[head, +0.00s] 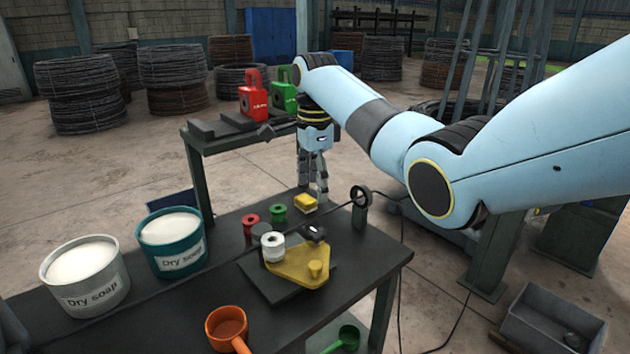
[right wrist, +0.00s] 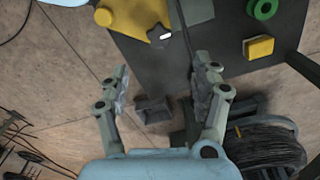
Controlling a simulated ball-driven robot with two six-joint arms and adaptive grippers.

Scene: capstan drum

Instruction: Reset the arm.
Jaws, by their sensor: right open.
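My right gripper (head: 313,188) hangs fingers down from the blue right arm, near the back edge of the dark workbench (head: 225,265). In the right wrist view the right gripper (right wrist: 163,85) has its two fingers spread wide apart with nothing between them. A yellow block (head: 306,203) lies on the bench close to the fingertips in the head view; no contact can be made out. It also shows in the right wrist view (right wrist: 258,47), outside the fingers. My left gripper does not show.
A yellow plate (head: 292,272) with a white spool (head: 272,247) sits mid-bench, beside red (head: 250,221) and green (head: 278,213) spools. A small black wheel (head: 361,196) stands at right. Two soap buckets (head: 173,243) (head: 86,276) stand left; an orange cup (head: 227,327) is in front.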

